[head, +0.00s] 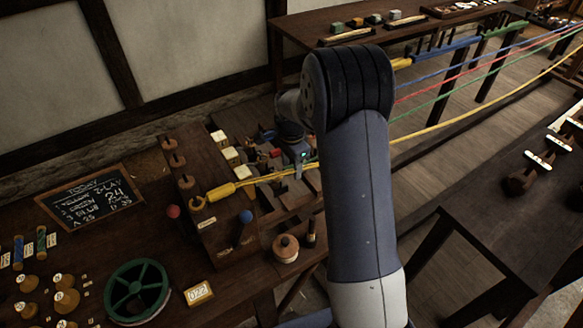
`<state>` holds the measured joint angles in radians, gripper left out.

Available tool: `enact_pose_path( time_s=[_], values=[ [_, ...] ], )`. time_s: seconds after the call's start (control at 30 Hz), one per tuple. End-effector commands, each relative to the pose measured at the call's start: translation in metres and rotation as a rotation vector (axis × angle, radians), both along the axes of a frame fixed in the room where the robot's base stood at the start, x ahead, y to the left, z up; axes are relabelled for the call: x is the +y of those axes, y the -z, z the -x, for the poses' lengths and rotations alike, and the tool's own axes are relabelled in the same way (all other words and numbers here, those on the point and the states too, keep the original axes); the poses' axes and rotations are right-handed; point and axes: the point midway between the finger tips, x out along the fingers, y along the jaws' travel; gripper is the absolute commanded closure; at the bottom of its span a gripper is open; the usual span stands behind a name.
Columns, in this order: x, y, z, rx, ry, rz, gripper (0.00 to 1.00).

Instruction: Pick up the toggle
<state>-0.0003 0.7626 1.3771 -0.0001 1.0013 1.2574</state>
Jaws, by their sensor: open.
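A yellow toggle-like piece (221,192) sits at the left end of the yellow rope (262,178), by the wooden post stand; I cannot tell for certain that it is the toggle meant. My gripper (298,172) is open, to the right of that piece and close to the yellow rope. Whether it touches the rope is not clear. My arm hides part of the ropes and the bench behind it.
A wooden stand (205,215) with pegs and pale blocks (230,156) surrounds the rope end. A red ball knob (173,211), a blue ball knob (245,216), a round wooden pot (286,248) and a green wheel (137,290) stand nearby. Coloured ropes stretch right.

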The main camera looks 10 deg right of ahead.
Motion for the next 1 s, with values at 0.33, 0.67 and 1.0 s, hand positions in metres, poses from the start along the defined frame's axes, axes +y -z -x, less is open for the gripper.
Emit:
enact_pose_path(
  time_s=[0.33,0.67,1.0],
  values=[
    [0.000,0.000,0.000,0.000,0.000,0.000,0.72],
    [0.000,-0.001,0.000,0.000,0.000,0.000,0.94],
    [0.000,-0.022,-0.001,-0.005,0.000,0.000,0.94]
  ],
)
